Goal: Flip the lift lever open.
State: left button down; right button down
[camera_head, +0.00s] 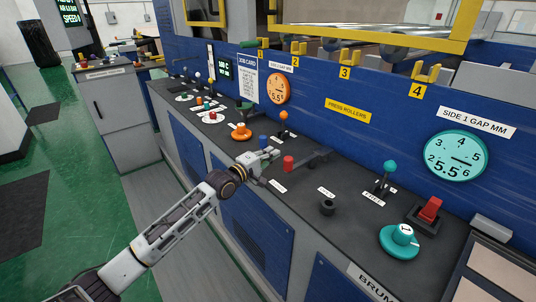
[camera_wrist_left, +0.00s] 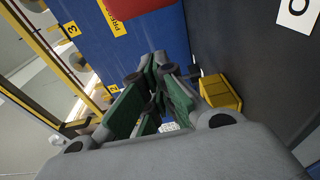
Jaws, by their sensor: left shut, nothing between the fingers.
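My left gripper (camera_head: 275,155) reaches over the dark console top from the lower left. Its fingers are shut and empty; in the left wrist view the green-padded fingers (camera_wrist_left: 152,85) are close together. A red grip (camera_head: 289,163) stands right beside the fingertips, with a dark lever-like bar (camera_head: 316,158) behind it. This looks like the lift lever, but the small label (camera_head: 278,185) in front is too small to read. My right gripper is out of view.
An orange knob (camera_head: 240,131) and an orange-topped stick (camera_head: 283,116) stand farther along the console. To the right are a black knob (camera_head: 327,206), a teal-topped stick (camera_head: 389,167), a red rocker switch (camera_head: 430,210) and a teal dial (camera_head: 399,238). A blue panel (camera_head: 310,85) rises behind.

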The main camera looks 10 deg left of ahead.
pick_arm(q)
jog(key=shift+s+d, duration=1)
jog(key=shift+s, duration=0.2)
pick_arm(e)
jog(key=shift+d, duration=0.3)
pick_arm(q)
jog(key=shift+s, duration=0.1)
pick_arm(e)
jog(key=shift+s, duration=0.15)
